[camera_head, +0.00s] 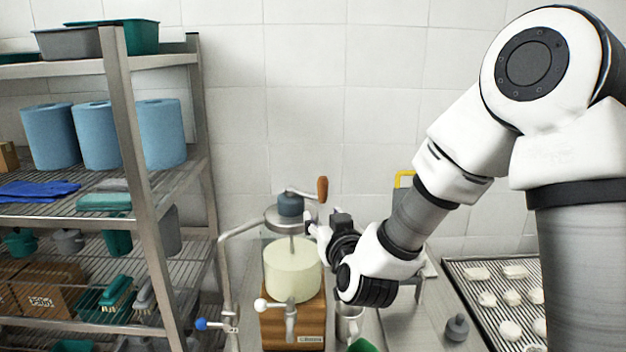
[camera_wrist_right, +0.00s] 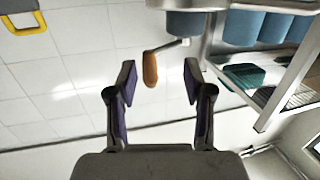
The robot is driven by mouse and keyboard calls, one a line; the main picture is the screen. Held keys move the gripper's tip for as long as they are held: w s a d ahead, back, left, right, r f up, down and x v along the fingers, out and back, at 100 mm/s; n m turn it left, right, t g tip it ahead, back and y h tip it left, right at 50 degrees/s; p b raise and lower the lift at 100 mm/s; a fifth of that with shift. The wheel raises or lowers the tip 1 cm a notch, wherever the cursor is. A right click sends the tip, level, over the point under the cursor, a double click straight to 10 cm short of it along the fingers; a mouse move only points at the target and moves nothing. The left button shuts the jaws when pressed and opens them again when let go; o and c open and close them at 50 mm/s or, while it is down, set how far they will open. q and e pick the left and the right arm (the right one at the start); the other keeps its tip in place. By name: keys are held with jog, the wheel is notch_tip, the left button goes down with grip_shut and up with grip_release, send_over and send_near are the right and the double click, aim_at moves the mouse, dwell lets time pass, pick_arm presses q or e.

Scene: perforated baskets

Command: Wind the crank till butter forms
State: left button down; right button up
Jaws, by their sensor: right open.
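The churn is a glass jar of pale cream (camera_head: 293,270) on a wooden base, with a metal lid and a grey gear housing (camera_head: 290,204) on top. Its crank arm ends in an upright brown wooden handle (camera_head: 322,189). My right gripper (camera_head: 312,226) is open beside the jar's lid, below and just right of the handle. In the right wrist view, the handle (camera_wrist_right: 150,69) appears between the two spread fingers of my right gripper (camera_wrist_right: 159,82); I see no contact. The cream looks smooth and even; I cannot make out lumps. My left gripper is not in view.
A metal rack (camera_head: 130,150) with blue rolls, brushes and boxes stands at left. A tray (camera_head: 500,300) of white pieces lies at right, near a small grey weight (camera_head: 457,327). A metal jug (camera_head: 349,322) stands right of the churn. A tiled wall closes the back.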

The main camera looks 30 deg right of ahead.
aim_at(324, 186)
notch_tip(324, 186, up, 5)
jog(key=d+h, duration=0.1)
jog(key=shift+m+t, duration=0.3)
jog(key=shift+t, duration=0.1)
jog(key=p+x, duration=0.1)
jog(key=x, duration=0.1)
jog(key=p+x, duration=0.1)
jog(key=x, duration=0.2)
jog(key=p+x, duration=0.1)
jog(key=x, duration=0.1)
jog(key=shift+w+d+f+p, duration=0.15)
jog(key=shift+d+f+p, duration=0.15)
jog(key=shift+f, duration=0.1)
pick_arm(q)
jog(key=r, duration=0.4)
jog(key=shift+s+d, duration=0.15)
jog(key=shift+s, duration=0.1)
pick_arm(e)
grip_shut()
